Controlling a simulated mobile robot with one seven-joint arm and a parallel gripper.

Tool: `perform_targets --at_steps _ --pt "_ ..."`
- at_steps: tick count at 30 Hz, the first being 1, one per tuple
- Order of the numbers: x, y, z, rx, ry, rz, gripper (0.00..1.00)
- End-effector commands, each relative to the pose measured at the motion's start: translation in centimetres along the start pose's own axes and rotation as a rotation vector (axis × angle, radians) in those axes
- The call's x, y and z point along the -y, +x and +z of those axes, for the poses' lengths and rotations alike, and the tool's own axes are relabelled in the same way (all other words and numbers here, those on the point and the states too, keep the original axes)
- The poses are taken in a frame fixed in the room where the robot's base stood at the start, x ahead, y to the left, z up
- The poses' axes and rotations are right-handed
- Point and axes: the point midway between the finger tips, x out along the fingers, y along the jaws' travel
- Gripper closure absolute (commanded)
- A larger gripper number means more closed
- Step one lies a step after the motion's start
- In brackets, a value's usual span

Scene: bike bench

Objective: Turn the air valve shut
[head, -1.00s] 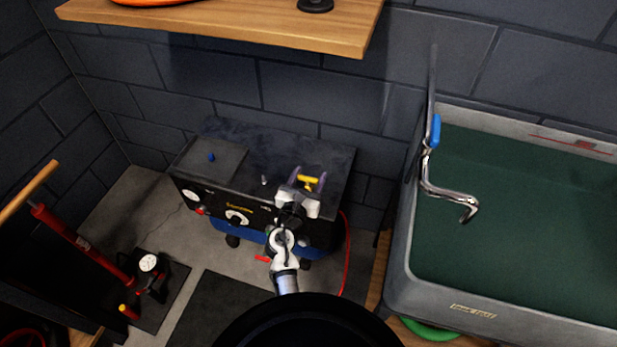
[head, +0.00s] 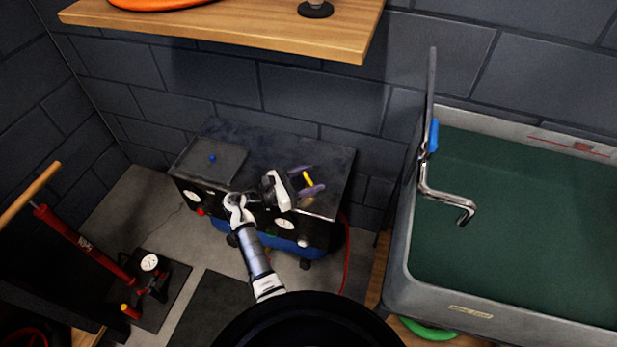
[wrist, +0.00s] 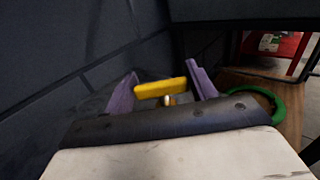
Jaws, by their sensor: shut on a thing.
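The air valve's yellow handle (head: 308,179) is at the right part of the dark compressor's top in the head view, and it points slantwise. My gripper (head: 307,181) comes in from the left, with its purple fingers on either side of the handle. In the wrist view the yellow handle (wrist: 160,88) spans between the two purple fingers (wrist: 162,90), and its ends meet them. A small pale stem shows under it. My gripper is shut on the handle. The rest of the valve body is hidden.
The dark compressor (head: 270,147) stands against the block wall, with a red hose (head: 346,262) at its right. A wooden shelf (head: 230,30) hangs above. A grey sink (head: 400,255) is to the right. A red floor pump (head: 85,247) stands left.

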Motion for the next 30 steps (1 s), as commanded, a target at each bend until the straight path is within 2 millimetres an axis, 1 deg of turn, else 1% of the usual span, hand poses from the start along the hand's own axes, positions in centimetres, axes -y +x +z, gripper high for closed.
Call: perform_targets --at_steps 1,6,12,21,30 --pt "-0.26 0.07 0.23 0.001 0.003 -0.044 0.66" --pt "-0.21 0.10 0.15 -0.001 0.002 -0.208 0.66" --pt "-0.15 0.03 0.09 -0.002 0.001 -0.364 0.67" --pt "-0.10 -0.03 -0.03 -0.005 -0.001 -0.525 0.66" --pt "-0.04 0.02 -0.08 -0.006 -0.002 -0.642 0.66"
